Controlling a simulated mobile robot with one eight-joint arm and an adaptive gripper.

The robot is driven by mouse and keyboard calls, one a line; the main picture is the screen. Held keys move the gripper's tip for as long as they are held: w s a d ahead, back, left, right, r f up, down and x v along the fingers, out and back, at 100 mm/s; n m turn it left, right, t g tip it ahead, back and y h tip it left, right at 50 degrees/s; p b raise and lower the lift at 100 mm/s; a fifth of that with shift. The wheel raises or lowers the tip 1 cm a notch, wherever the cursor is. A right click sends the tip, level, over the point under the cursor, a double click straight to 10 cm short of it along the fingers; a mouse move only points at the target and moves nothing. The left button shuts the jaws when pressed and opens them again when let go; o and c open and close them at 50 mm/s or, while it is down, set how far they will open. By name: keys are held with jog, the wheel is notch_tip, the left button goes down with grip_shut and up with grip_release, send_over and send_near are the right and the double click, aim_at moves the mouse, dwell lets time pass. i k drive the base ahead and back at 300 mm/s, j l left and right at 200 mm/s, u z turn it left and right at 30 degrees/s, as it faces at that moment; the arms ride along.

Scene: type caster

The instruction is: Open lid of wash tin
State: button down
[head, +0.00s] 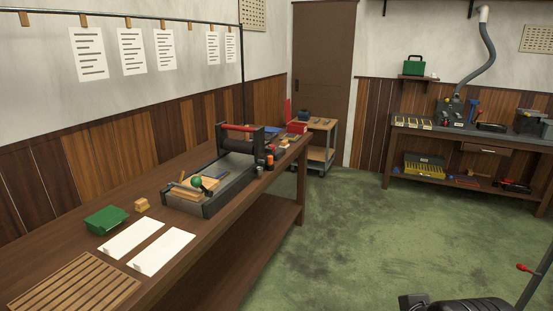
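No container is plainly marked as the wash tin. A small green lidded box (106,219) sits on the long wooden bench at the left and looks shut. A red box (297,127) stands farther back by the bench's far end, with an upright red panel (287,110) beside it; I cannot tell if that panel is its lid. Small dark and orange cans (265,160) stand near the roller press. My gripper is not in view.
The long bench (180,250) holds white sheets (161,251), a slatted wooden board (75,285) and a roller press (210,185). A trolley (320,155) and a workbench (470,137) stand farther back. Green floor (370,220) is clear between. A dark object (455,304) is at the lower right.

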aim_at(268, 129)
jog(key=i+z, duration=0.1)
jog(key=i, duration=0.65)
jog(key=i+j+z, duration=0.15)
jog(key=i, duration=0.65)
jog(key=i+j+z, duration=0.1)
jog(key=i, duration=0.65)
jog(key=i+j+u, duration=0.2)
jog(key=i+u, duration=0.15)
jog(key=i, duration=0.15)
jog(key=i+u, duration=0.35)
jog(key=i, duration=0.2)
jog(key=i+u, duration=0.4)
jog(key=i+l, duration=0.05)
jog(key=i, duration=0.05)
